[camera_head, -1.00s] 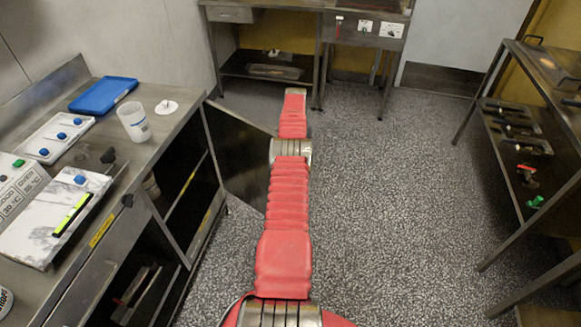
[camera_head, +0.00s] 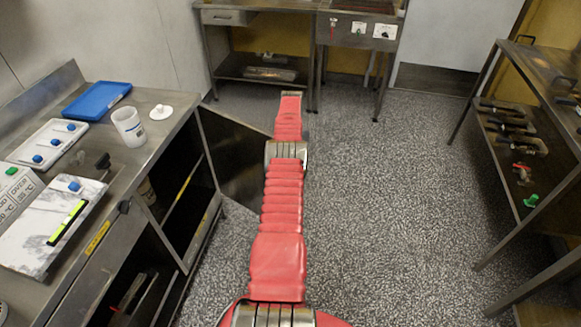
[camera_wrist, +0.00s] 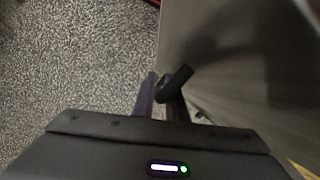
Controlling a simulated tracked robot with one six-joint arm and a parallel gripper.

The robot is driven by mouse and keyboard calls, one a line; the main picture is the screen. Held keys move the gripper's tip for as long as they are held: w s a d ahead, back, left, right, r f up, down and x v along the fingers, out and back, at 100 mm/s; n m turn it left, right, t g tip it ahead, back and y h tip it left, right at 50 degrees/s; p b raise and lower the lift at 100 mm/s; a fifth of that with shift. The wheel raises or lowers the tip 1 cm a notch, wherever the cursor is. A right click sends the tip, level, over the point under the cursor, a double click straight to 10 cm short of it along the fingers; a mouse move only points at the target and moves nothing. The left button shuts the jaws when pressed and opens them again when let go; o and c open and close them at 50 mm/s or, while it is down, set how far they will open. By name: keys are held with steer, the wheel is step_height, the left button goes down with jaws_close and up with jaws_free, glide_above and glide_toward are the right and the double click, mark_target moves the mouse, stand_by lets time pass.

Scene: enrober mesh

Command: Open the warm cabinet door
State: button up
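The warm cabinet door (camera_head: 232,160) is a dark metal panel standing swung out from the cabinet under the left counter. The cabinet front beside it is open, with dark shelves showing. In the wrist view the panel (camera_wrist: 225,50) fills the right side, floor beyond its edge. A short black piece, perhaps the door handle (camera_wrist: 177,80), sits near that edge, at my fingertips. My gripper (camera_wrist: 160,95) has its two dark fingers around or beside this piece; I cannot tell if they touch it. In the head view my red arm hides the gripper and part of the door's right edge.
The left counter (camera_head: 145,165) carries a blue tray (camera_head: 97,100), a white cup (camera_head: 128,127) and control boxes. A metal table (camera_head: 268,6) stands at the back. A rack (camera_head: 495,100) with tools stands at right. The floor (camera_head: 390,190) between is clear.

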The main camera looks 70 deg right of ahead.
steer(key=shift+o, duration=0.8)
steer(key=shift+s+r, duration=0.3)
steer(key=shift+s, duration=0.05)
steer(key=shift+o, duration=0.6)
steer(key=shift+w+d, duration=0.1)
steer(key=shift+d, duration=0.1)
steer(key=shift+o, duration=0.9)
steer(key=shift+a, duration=0.3)
steer(key=shift+w+d+f, duration=0.15)
steer(key=shift+d, duration=0.05)
